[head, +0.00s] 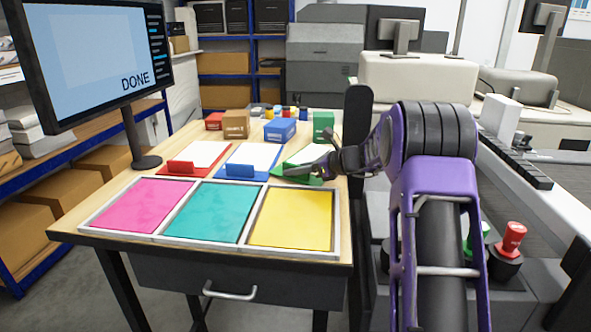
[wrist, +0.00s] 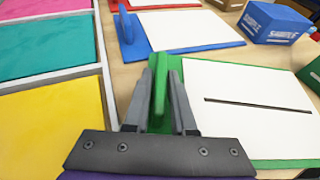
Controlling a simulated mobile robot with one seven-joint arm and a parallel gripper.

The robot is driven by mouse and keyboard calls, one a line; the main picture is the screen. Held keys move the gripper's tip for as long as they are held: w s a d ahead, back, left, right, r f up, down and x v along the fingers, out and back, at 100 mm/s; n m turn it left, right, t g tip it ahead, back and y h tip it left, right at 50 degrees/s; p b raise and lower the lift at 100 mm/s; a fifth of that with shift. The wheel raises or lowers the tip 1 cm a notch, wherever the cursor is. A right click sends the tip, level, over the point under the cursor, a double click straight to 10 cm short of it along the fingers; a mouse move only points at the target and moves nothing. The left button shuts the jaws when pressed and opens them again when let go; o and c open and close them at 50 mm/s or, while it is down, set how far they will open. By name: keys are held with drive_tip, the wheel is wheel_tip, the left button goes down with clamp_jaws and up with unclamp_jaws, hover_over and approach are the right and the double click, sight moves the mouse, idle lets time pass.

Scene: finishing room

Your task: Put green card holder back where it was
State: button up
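The green card holder (head: 314,180) lies at the right end of the row of holders on the wooden table. It carries a white card (wrist: 245,98) with a thin dark line across it. My gripper (head: 298,171) is at the holder's front edge. In the wrist view my gripper (wrist: 167,75) has one finger on each side of the holder's upright green tab and looks shut on it. I cannot tell whether the holder is lifted off the table.
A blue holder (head: 236,172) and a red holder (head: 177,168) lie to the left. Pink, teal and yellow panels sit in a white frame (head: 160,238) in front. Small red, brown, blue and green boxes (head: 323,126) stand behind. A monitor (head: 90,60) reading DONE stands at left.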

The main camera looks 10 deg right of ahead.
drive_tip(key=shift+o, duration=1.3)
drive_tip(key=shift+d+r, duration=0.15)
drive_tip(key=shift+r, duration=0.25)
drive_tip(key=v, duration=1.1)
drive_tip(key=shift+s+d+r+p, duration=0.15)
drive_tip(key=shift+s+d+p, duration=0.1)
drive_tip(key=shift+p, duration=0.1)
